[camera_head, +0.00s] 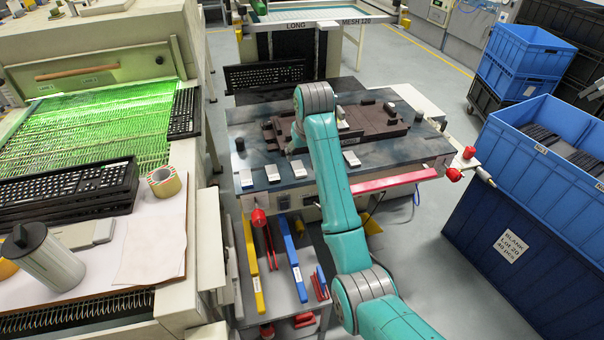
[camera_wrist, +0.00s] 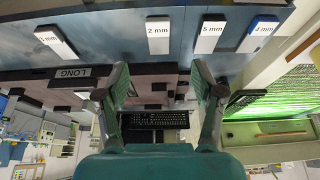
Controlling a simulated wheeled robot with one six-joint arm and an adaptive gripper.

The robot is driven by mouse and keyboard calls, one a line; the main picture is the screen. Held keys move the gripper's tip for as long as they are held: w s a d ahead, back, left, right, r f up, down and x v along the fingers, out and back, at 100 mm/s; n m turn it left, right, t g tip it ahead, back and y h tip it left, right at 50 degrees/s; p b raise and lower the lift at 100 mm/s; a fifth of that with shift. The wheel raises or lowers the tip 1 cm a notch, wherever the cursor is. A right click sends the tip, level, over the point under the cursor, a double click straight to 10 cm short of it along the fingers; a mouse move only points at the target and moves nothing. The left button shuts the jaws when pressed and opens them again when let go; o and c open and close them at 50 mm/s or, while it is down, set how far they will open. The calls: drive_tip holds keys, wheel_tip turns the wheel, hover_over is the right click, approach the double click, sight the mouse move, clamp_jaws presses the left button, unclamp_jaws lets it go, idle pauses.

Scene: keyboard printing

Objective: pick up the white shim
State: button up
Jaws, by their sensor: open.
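Several small white-faced shims lie in a row along the near edge of the dark worktable (camera_head: 395,155). In the wrist view one white shim is marked 2 mm (camera_wrist: 158,35), another is marked 5 mm (camera_wrist: 210,35), and one with a blue end (camera_wrist: 259,32) reads 2 mm. A further white shim (camera_wrist: 55,40) lies apart at the left. They also show in the head view, the blue-ended one (camera_head: 246,179) leftmost. My gripper (camera_wrist: 160,86) is open and empty, its fingers apart and clear of the shims. In the head view my arm hides it.
A brown fixture (camera_head: 375,122) with raised blocks sits on the worktable. A black keyboard (camera_head: 265,75) stands behind. Blue crates (camera_head: 548,132) are at the right. A green-lit machine (camera_head: 100,118) and stacked keyboards (camera_head: 68,192) are at the left. A red bar (camera_head: 396,181) runs along the table front.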

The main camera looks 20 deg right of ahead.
sight(300, 171)
drive_tip(key=x, duration=1)
drive_tip(key=shift+d, duration=0.15)
drive_tip(key=c, duration=1)
